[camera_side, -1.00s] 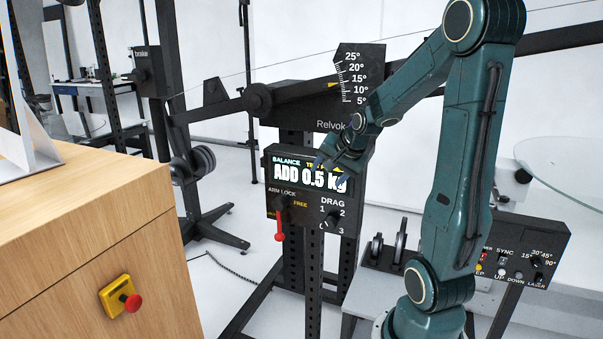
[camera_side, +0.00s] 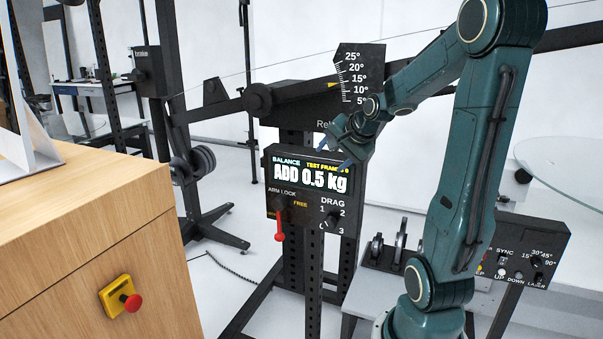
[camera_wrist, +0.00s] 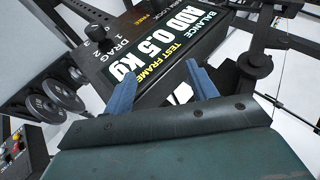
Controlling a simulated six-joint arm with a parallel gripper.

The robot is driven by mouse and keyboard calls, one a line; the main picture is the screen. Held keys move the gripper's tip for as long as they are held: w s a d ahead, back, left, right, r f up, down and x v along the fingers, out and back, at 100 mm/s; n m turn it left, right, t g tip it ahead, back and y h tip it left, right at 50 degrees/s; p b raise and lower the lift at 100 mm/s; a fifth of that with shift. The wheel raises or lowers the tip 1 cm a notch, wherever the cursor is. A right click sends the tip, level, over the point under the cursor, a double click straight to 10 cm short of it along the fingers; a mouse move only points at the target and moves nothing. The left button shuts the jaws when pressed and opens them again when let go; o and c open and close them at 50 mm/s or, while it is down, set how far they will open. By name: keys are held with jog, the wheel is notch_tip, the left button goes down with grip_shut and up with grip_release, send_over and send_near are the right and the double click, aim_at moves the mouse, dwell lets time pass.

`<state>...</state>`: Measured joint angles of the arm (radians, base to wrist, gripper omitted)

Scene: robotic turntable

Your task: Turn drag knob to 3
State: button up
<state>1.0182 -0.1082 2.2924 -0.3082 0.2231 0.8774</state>
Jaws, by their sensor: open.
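The drag knob (camera_side: 333,218) is a small black knob low on the right of the balance panel, with 0, 1, 2 and 3 printed around it. Its pointer is too small to read with certainty. In the wrist view a dark knob (camera_wrist: 97,33) beside the DRAG lettering stands out from the panel. My gripper (camera_side: 334,154) is above and in front of the panel's display, clear of the knob. In the wrist view its two blue fingers (camera_wrist: 162,80) are apart with nothing between them.
The display (camera_side: 310,177) reads ADD 0.5 kg. A red-handled arm lock lever (camera_side: 280,228) hangs left of the knob. A second control box (camera_side: 525,252) stands at right, and a wooden cabinet with a red button (camera_side: 130,301) at left.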

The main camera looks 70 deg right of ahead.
jog(key=d+r+g, duration=0.1)
jog(key=d+r+n+g, duration=0.1)
jog(key=d, duration=0.1)
jog(key=d+r+g+h, duration=0.1)
jog(key=g, duration=0.1)
jog(key=shift+w+d+r+n, duration=0.15)
jog(key=shift+d+n, duration=0.15)
jog(key=shift+d, duration=0.1)
jog(key=shift+w+d+g, duration=0.15)
jog(key=shift+d+g, duration=0.25)
jog(key=shift+g, duration=0.4)
jog(key=shift+w+a+r+n+g, duration=0.1)
jog(key=shift+w+r+n+g, duration=0.2)
jog(key=shift+g, duration=0.4)
jog(key=shift+w+a+g, duration=0.4)
jog(key=shift+a+g, duration=0.15)
jog(key=shift+g, duration=0.15)
jog(key=shift+w+a+g+y, duration=0.6)
jog(key=shift+w+a+g, duration=0.95)
jog(key=shift+a, duration=2.9)
notch_tip(320, 180, down, 12)
jog(key=shift+w+d+f, duration=0.15)
jog(key=shift+w+f, duration=0.05)
jog(key=shift+f, duration=0.05)
